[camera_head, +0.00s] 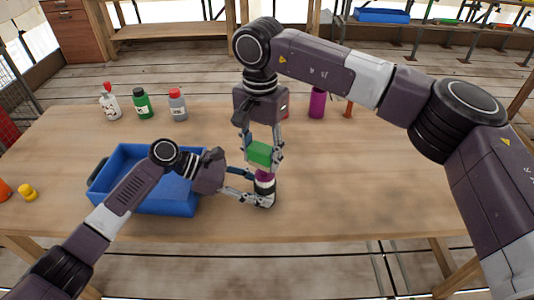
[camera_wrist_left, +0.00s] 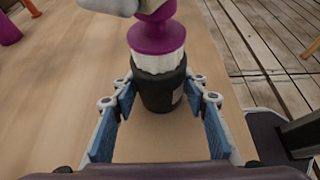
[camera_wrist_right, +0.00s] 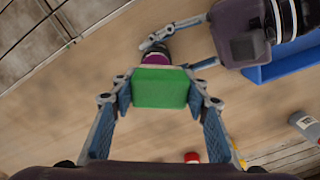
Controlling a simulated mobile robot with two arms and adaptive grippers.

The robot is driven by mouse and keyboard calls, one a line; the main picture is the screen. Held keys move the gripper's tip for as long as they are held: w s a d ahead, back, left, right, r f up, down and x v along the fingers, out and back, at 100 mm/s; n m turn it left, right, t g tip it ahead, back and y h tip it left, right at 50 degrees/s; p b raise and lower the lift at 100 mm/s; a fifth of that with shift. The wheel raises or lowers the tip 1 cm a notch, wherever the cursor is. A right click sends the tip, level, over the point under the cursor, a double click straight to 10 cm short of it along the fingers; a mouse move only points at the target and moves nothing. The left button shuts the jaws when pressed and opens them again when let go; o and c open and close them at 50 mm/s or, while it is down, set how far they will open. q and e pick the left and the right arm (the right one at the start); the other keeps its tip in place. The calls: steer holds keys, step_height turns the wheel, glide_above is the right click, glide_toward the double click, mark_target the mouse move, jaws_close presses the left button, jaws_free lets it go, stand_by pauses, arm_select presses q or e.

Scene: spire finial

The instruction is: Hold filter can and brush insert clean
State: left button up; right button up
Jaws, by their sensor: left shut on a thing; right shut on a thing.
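The filter can (camera_head: 264,187) is black and stands upright on the table near the front. My left gripper (camera_head: 260,199) is shut around its lower body. In the left wrist view the black can (camera_wrist_left: 160,92) sits between the fingers. A white ribbed band and a purple insert (camera_wrist_left: 157,36) with a knob rise from its top. My right gripper (camera_head: 263,160) points down above the can, shut on a green block (camera_head: 260,152), seemingly the brush. The block (camera_wrist_right: 160,87) hides part of the insert in the right wrist view; I cannot tell whether they touch.
A blue crate (camera_head: 158,209) stands left of the can, under my left arm. A white bottle (camera_head: 110,104), a green bottle (camera_head: 142,105) and a grey bottle (camera_head: 178,105) stand behind it. A purple cylinder (camera_head: 317,103) is at the back. The table's right side is clear.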

steer(key=shift+a, duration=0.25)
steer(key=shift+d, duration=1.15)
steer(key=shift+a+f, duration=0.1)
steer(key=shift+a, duration=1.05)
steer(key=shift+d, duration=0.6)
steer(key=d+r, duration=0.5)
steer(key=r, duration=0.2)
steer(key=shift+r, duration=0.15)
